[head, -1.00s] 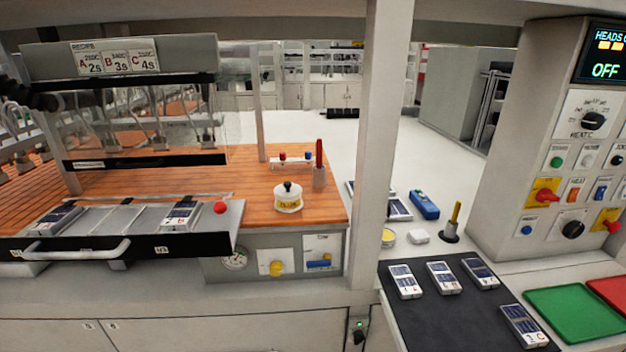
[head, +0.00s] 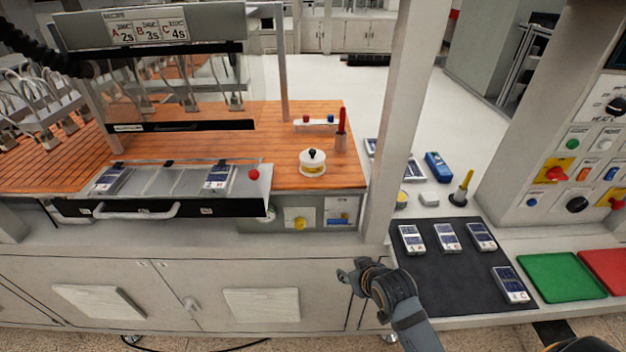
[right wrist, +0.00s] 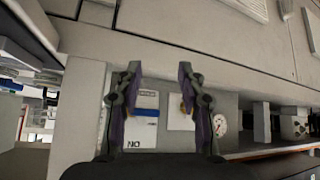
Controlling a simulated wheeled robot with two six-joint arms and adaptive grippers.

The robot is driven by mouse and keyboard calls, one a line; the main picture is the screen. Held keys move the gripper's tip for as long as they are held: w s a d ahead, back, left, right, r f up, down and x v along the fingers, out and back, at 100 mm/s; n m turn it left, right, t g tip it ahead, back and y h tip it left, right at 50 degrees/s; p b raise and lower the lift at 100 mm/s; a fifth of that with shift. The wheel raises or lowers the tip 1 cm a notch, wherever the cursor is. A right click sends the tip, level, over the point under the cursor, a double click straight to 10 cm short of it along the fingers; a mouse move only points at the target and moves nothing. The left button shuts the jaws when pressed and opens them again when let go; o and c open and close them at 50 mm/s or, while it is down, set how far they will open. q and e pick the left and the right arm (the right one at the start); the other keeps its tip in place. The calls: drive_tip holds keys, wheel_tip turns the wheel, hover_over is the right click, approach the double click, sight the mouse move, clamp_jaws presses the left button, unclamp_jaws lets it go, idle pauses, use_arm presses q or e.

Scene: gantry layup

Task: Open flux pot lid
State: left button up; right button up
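The flux pot (head: 312,169) is a small white pot with a yellow label on the orange wooden deck in the head view. Its lid (head: 313,156), topped by a black knob, sits on it. My right gripper (head: 346,274) is in front of the bench, below the deck and nearer to me than the pot, touching nothing that I can see. In the right wrist view my right gripper (right wrist: 160,76) has its two fingers spread apart with nothing between them. The pot cannot be made out there. My left gripper is not in view.
A grey post (head: 402,115) rises right of the pot. A red-handled tool in a holder (head: 341,143) stands behind it, beside a small rack (head: 316,124). A sliding tray (head: 190,205) is at the left. A black mat (head: 440,262) with several modules lies at the right.

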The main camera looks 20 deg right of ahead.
drive_tip(key=w+a+r+t+y, duration=0.15)
drive_tip(key=w+r+t, duration=0.45)
drive_tip(key=w+r, duration=0.6)
drive_tip(key=t, duration=0.4)
approach(314, 152)
drive_tip(key=w+p, duration=0.1)
drive_tip(key=w, duration=0.2)
drive_tip(key=w+p, duration=0.1)
drive_tip(key=w, duration=0.3)
drive_tip(key=w+a+p, duration=0.1)
drive_tip(key=w, duration=0.2)
drive_tip(key=shift+w+r+p, duration=0.1)
drive_tip(key=shift+w+p, duration=0.2)
drive_tip(key=shift+w, duration=0.05)
drive_tip(key=shift+c, duration=0.3)
clamp_jaws()
